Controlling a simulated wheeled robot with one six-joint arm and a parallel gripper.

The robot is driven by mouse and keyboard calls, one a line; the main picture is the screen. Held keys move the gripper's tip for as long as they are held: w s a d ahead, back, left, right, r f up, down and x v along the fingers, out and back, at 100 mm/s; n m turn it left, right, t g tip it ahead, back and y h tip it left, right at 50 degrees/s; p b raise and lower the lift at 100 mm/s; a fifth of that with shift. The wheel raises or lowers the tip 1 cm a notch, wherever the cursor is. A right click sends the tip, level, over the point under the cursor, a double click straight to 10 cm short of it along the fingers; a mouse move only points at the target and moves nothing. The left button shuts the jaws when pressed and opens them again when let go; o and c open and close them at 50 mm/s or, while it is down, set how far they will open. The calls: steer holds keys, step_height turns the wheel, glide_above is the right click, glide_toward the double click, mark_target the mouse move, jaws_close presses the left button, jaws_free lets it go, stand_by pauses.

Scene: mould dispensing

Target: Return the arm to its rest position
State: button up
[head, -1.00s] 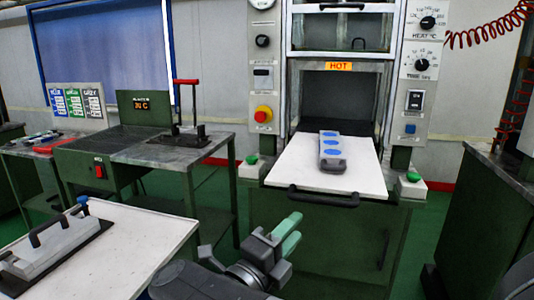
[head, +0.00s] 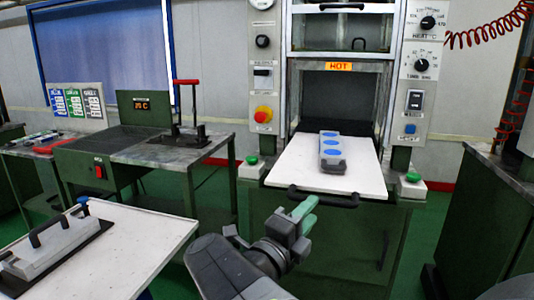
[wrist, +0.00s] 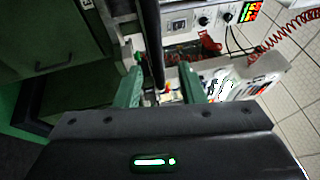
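My gripper (head: 306,214) has green fingers and is raised in front of the press, in the lower middle of the head view. It points up and to the right, below the dark handle of the press's white tray. In the wrist view my gripper's fingers (wrist: 160,88) stand apart with nothing held between them. A dark bar passes behind them there; I cannot tell what it is. My grey arm shows at the bottom of the head view.
The press's white tray (head: 290,172) juts out, with a grey mould with blue patches (head: 331,150) on it. At front left a white table (head: 150,228) holds a grey handled plate (head: 50,250). A green workbench (head: 90,155) stands behind. A dark cabinet (head: 480,215) is at right.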

mark_target(320, 203)
steer(key=x, duration=0.7)
steer(key=shift+w+d+f, duration=0.1)
steer(key=shift+w+d, duration=0.05)
steer(key=shift+d, duration=0.05)
steer(key=shift+w+d, duration=0.15)
steer(key=shift+w, duration=0.5)
